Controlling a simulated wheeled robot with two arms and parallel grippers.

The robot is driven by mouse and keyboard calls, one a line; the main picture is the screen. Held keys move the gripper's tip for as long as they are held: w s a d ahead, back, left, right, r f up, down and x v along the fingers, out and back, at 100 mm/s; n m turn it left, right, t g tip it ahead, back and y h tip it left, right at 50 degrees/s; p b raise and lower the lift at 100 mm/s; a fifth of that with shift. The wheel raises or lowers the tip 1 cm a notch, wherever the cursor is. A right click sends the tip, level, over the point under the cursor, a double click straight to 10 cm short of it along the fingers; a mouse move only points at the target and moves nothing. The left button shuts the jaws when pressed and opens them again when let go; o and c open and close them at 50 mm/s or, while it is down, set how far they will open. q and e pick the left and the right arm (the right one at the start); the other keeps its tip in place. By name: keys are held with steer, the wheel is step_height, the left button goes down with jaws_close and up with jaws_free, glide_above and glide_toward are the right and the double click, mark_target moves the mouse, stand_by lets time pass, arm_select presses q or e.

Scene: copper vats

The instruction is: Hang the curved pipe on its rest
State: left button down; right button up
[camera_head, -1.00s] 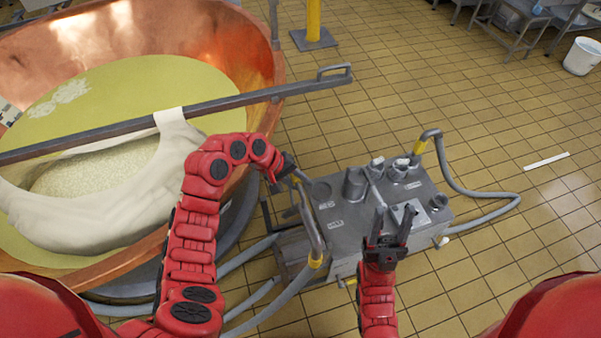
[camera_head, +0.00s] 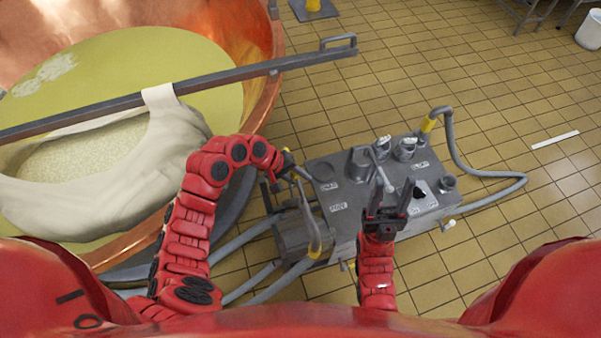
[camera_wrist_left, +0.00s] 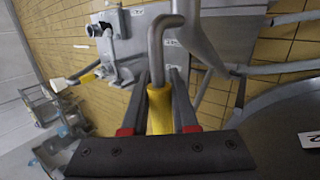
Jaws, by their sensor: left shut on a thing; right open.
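The curved pipe (camera_head: 309,210) is a bent grey metal tube with a yellow grip. My right gripper (camera_head: 394,186) is open and empty, above the front of the unit. I cannot clearly make out the pipe's rest.
A copper vat (camera_head: 262,50) with yellow liquid and a white cloth fills the left. A grey bar (camera_head: 215,78) lies across it. Grey hoses (camera_head: 240,240) run from the unit towards the vat. Another hose with a yellow grip (camera_head: 428,123) curves on the right.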

arm_select(q)
step_height(320, 180, down, 13)
steer(key=b, duration=0.6)
steer(key=shift+w+t+b, duration=0.2)
steer(key=shift+t+b, duration=0.15)
steer(key=shift+t, duration=0.05)
steer(key=shift+s+a+f, duration=0.15)
steer(key=shift+s+f, duration=0.05)
steer(key=shift+f, duration=0.25)
stand_by(0.6)
steer(key=c, duration=0.6)
jaws_free()
steer(key=shift+w, duration=0.1)
